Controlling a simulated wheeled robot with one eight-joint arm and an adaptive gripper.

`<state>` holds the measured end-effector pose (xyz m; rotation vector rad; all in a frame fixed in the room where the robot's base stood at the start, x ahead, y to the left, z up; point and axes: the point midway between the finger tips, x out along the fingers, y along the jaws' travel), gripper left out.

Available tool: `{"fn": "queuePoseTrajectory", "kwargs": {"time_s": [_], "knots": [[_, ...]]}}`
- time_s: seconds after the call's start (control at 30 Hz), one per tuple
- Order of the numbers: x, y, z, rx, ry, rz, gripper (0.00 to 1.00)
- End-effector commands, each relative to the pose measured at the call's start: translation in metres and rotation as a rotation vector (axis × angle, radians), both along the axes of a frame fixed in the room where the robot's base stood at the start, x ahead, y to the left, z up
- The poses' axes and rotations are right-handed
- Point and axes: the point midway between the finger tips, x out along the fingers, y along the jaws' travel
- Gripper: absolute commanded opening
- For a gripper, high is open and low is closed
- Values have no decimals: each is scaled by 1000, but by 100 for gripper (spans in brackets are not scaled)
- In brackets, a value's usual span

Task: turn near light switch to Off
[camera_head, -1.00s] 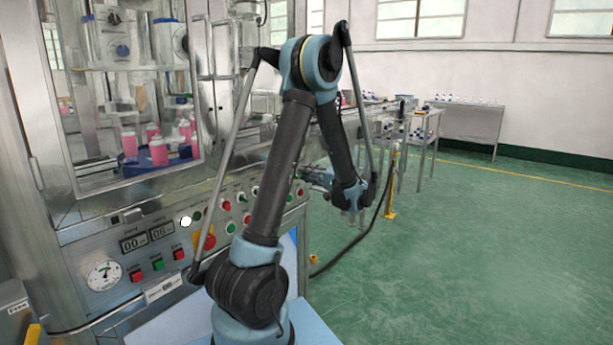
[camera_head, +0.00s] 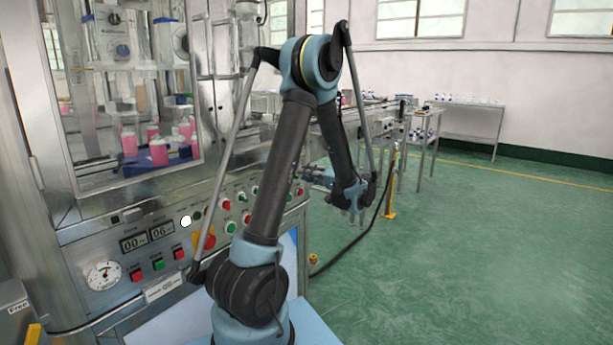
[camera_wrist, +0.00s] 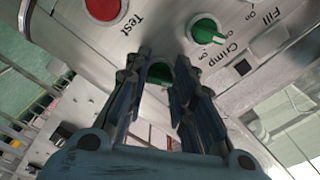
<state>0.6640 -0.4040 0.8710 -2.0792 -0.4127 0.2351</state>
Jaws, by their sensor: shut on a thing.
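In the wrist view a green rotary switch (camera_wrist: 160,72) sits on the metal panel, between the two fingers of my gripper (camera_wrist: 160,84). The fingers are shut on it, and they hide its sides and its label, so its name and setting cannot be read. In the head view my gripper (camera_head: 318,177) is at the far right end of the control panel (camera_head: 118,222), partly behind my arm. The switch it holds cannot be made out there.
In the wrist view a second green switch (camera_wrist: 207,32), by the Crimp label, and a red button (camera_wrist: 104,5), by the Test label, are close to the fingers. A row of buttons and a gauge (camera_head: 103,275) lie along the panel. Green floor (camera_head: 480,250) is open at right.

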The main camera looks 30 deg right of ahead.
Motion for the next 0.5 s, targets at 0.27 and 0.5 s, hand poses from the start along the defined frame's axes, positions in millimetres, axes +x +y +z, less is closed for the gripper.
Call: {"fn": "queuePoseTrajectory", "kwargs": {"time_s": [0.27, 0.5], "knots": [[0, -1, -1, 0, 2, -1, 43], [-2, -1, 0, 1, 1, -1, 43]]}}
